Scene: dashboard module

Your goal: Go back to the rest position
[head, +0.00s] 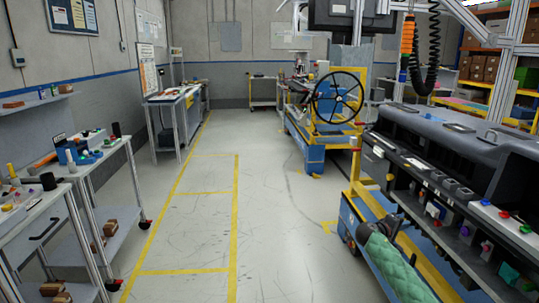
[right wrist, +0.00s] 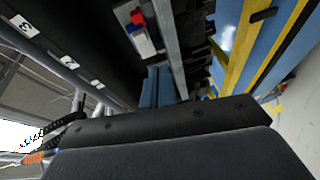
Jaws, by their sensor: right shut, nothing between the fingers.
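My right gripper (head: 364,232) is low at the right of the head view, at the end of my arm with a green quilted sleeve. It is shut and holds nothing. It is beside the blue and yellow base of the dashboard stand, apart from the steering wheel. The dark dashboard module (head: 450,142) stands above and to the right of it. In the right wrist view, a broad dark block (right wrist: 165,128) fills the lower part and hides what lies behind it. My left gripper does not show in the head view.
A black steering wheel (head: 338,97) stands at the blue machine. A cart (head: 45,215) with tools and brown blocks is at the left. A workbench (head: 175,97) stands further back. The grey floor (head: 200,225) with yellow lines is clear in the middle.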

